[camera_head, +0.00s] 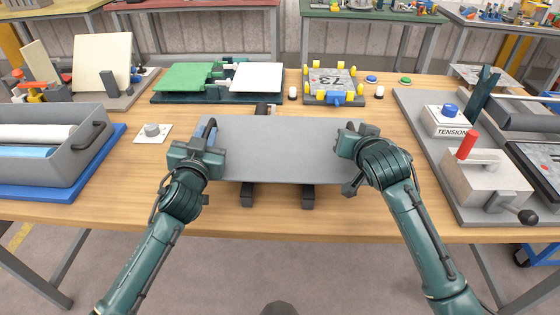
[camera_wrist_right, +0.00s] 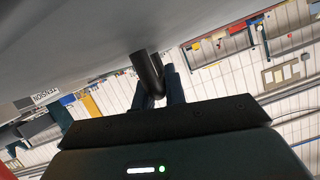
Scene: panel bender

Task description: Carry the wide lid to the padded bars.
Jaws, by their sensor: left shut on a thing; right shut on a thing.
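The wide lid (camera_head: 280,150) is a flat grey panel with a dark handle at each end, level above the near middle of the wooden table. My left gripper (camera_head: 208,138) is shut on its left handle, and my right gripper (camera_head: 354,137) is shut on its right handle. In the right wrist view, the dark handle (camera_wrist_right: 147,72) sits at my fingers (camera_wrist_right: 157,92), below the grey lid (camera_wrist_right: 100,40). The dark padded bars (camera_head: 247,195) stick out from under the lid's near edge; the lid hides most of them. I cannot tell whether it touches them.
A grey bin (camera_head: 45,160) on a blue base stands left, beside a small knob plate (camera_head: 153,132). A green tray (camera_head: 220,84) and a yellow-clamped plate (camera_head: 333,82) lie behind the lid. The tension box (camera_head: 447,121) and a red-handled block (camera_head: 487,178) stand right.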

